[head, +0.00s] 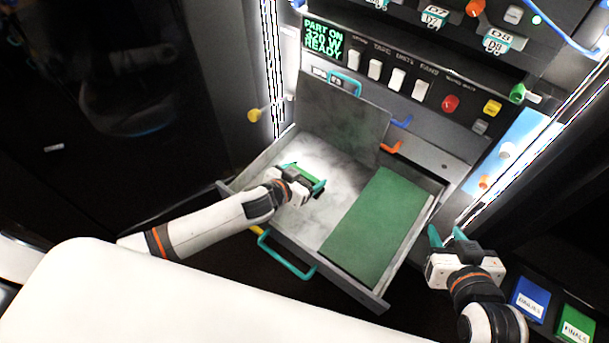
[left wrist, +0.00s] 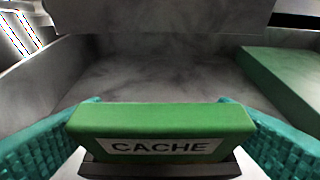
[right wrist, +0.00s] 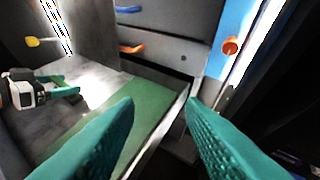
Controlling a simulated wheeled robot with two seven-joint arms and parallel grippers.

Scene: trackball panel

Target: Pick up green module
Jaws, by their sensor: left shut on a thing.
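The green module (left wrist: 160,122) carries a white label reading CACHE and has a dark lower part. My left gripper (head: 305,178) is shut on it, with one teal finger at each end of the module in the left wrist view. The module also shows in the head view (head: 304,174), over the left part of the open drawer (head: 337,279). I cannot tell whether it touches the drawer floor. My right gripper (head: 447,237) is to the right of the drawer. Its teal fingers are spread wide and empty in the right wrist view (right wrist: 160,130).
A flat green panel (head: 374,228) covers the drawer's right part. A grey upright plate (head: 343,115) stands at the drawer's back. A teal handle (head: 285,258) is on its front. Switches and a READY display (head: 324,40) are above. Blue (head: 529,298) and green (head: 576,325) labelled bins sit lower right.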

